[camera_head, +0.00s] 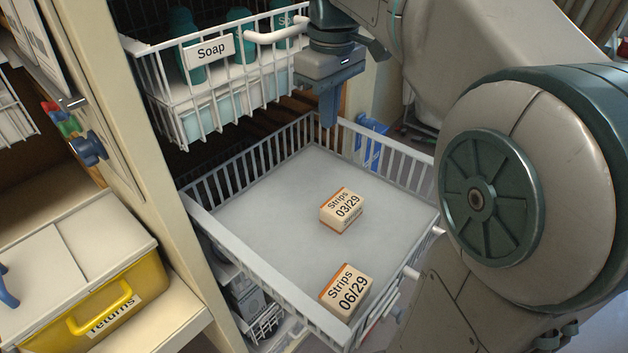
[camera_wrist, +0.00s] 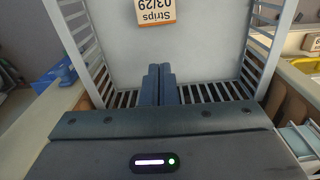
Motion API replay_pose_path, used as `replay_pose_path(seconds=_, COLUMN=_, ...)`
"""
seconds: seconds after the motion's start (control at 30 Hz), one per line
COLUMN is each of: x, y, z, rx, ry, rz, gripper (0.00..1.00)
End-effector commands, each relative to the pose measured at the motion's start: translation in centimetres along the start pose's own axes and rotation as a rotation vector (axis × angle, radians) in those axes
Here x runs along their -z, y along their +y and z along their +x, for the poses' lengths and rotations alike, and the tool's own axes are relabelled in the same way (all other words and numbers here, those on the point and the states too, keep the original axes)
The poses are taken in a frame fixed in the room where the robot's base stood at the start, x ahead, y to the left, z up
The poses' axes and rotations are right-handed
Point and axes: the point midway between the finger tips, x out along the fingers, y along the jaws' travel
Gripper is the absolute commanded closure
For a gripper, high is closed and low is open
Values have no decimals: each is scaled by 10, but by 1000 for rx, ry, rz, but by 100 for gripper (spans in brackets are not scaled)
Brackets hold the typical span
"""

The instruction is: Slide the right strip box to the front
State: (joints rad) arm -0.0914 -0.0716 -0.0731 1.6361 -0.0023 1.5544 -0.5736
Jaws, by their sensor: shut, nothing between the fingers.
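Two small cream strip boxes with orange edges sit in a pulled-out white basket drawer (camera_head: 265,215). The box marked "Strips 03/29" (camera_head: 342,210) is near the middle of its floor. The box marked "Strips 06/29" (camera_head: 346,291) is nearer the camera, by the near corner. In the wrist view the 03/29 box (camera_wrist: 156,10) shows upside down at the top edge, cut off; the 06/29 box is out of that view. My gripper (camera_head: 329,122) is shut and empty, fingers pointing down over the drawer's far end, apart from both boxes. Its closed fingers show in the wrist view (camera_wrist: 160,72).
A white wire basket labelled "Soap" (camera_head: 210,50) with teal bottles hangs above the drawer's back left. The drawer has barred walls. Its floor is bare around the 03/29 box.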

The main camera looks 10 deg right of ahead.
Motion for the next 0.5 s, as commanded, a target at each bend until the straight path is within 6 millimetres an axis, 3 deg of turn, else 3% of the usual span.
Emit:
replay_pose_path(seconds=0.27, x=7, y=5, z=7, rx=12, ry=-24, rz=-39, gripper=100)
replay_pose_path(seconds=0.5, x=5, y=5, z=48, rx=13, ry=-25, rz=-37, gripper=100)
